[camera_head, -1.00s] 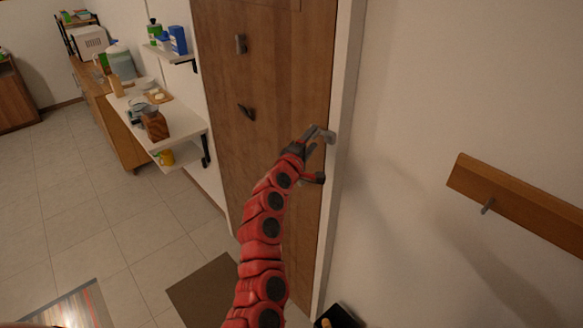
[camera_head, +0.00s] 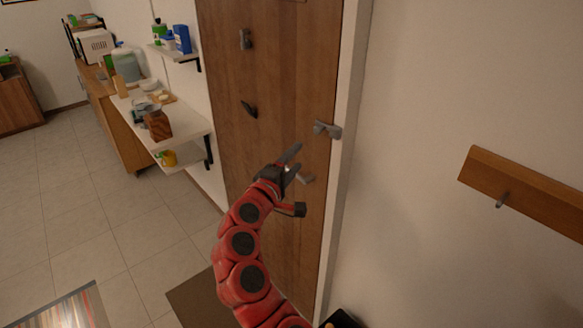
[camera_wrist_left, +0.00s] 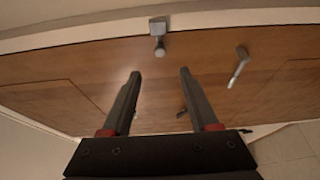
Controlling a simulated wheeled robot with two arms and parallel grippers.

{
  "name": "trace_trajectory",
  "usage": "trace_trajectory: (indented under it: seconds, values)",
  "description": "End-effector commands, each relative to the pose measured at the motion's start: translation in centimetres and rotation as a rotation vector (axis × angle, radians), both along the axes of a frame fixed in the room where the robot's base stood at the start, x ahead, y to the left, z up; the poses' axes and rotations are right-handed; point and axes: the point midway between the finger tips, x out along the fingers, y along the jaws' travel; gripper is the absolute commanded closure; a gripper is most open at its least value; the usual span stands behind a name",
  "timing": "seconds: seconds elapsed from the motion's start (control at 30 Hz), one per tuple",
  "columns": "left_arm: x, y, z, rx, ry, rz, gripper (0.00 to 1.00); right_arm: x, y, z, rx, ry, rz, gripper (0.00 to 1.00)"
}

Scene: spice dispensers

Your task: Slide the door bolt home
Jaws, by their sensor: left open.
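The small grey door bolt (camera_head: 326,130) is at the right edge of the brown wooden door (camera_head: 285,75), by the white frame. In the left wrist view the bolt (camera_wrist_left: 159,46) shows at the door's edge, against a grey block on the frame. I cannot tell how far its rod reaches into that block. My left gripper (camera_head: 299,180) is open and empty, below and left of the bolt and apart from it. In the left wrist view the open fingers (camera_wrist_left: 160,73) point toward the bolt, which lies beyond their tips, between them. My right gripper is not in view.
A grey lever handle (camera_wrist_left: 238,66) is on the door, to the right of the bolt in the wrist view. A dark hook (camera_head: 249,109) sits on the door. A wooden rail (camera_head: 525,190) is on the right wall. Shelves (camera_head: 190,140) stand left of the door.

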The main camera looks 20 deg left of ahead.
Motion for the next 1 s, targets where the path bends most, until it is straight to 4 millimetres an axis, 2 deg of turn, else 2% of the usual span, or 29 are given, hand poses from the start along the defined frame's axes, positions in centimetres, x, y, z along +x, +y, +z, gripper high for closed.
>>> trace_trajectory:
  seconds: [0.23, 0.63, 0.77, 0.87, 1.0]
  values:
    - [-1.3, 0.2, -0.1, -0.001, 0.001, 0.000, 0.39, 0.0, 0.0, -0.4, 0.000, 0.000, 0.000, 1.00]
    - [-1.2, 0.5, -0.4, 0.013, -0.005, 0.021, 0.39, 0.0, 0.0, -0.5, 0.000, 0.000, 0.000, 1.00]
    - [-0.5, 2.1, -1.8, 0.103, -0.038, 0.131, 0.39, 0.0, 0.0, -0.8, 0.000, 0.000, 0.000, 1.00]
    - [-0.3, 4.1, -3.1, 0.231, -0.097, 0.277, 0.39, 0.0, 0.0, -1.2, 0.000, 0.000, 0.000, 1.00]
    - [-1.4, 6.2, -4.5, 0.447, -0.212, 0.485, 0.39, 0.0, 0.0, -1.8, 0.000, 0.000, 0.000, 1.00]
